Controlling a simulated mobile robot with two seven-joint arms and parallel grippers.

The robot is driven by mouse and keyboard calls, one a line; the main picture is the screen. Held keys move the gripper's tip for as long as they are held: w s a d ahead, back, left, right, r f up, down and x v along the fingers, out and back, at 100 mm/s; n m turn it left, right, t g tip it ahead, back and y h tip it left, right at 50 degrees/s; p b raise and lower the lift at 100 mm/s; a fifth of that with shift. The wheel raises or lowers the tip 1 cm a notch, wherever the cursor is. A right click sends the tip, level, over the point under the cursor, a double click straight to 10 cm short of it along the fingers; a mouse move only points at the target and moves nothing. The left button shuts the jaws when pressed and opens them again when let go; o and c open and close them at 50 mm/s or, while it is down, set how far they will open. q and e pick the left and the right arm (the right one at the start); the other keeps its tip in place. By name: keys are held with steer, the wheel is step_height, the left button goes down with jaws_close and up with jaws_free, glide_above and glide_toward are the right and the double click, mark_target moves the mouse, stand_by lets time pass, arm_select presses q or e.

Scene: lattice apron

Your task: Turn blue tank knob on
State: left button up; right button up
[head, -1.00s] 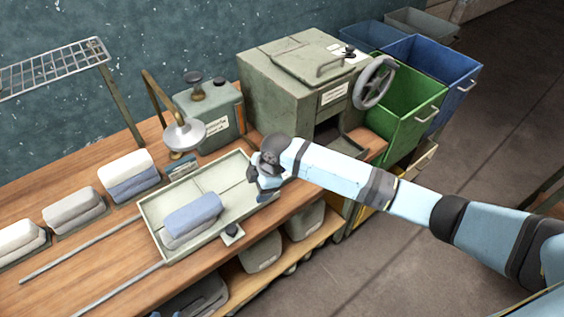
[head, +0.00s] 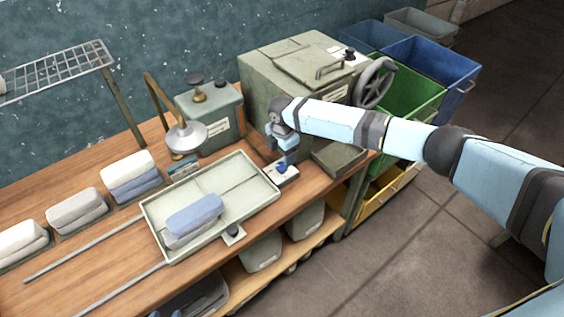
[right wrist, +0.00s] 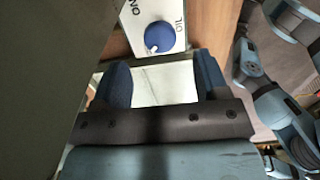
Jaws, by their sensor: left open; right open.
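The blue knob (head: 281,168) sits on a small white plate (head: 291,178) at the front of the bench, between the tray and the press-like box. In the right wrist view the round knob (right wrist: 159,37) has a pale mark near its lower edge, with dark lettering on the plate (right wrist: 136,45) around it. My right gripper (head: 287,156) is just above the plate. In the right wrist view my right gripper (right wrist: 161,78) is open, its fingers apart and empty, with the knob just beyond the gap. I see no contact with it. My left gripper is not in view.
A pale green tray (head: 152,222) holding folded cloths lies left of the knob. A green-grey tank (head: 222,118) with dark knobs stands behind. A large box (head: 262,85) with a handwheel (head: 373,84) is close on the right. Folded towels (head: 75,207) line the bench.

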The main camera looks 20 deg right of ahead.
mark_target(282, 166)
steer(key=shift+f, duration=2.75)
steer(key=c, duration=0.9)
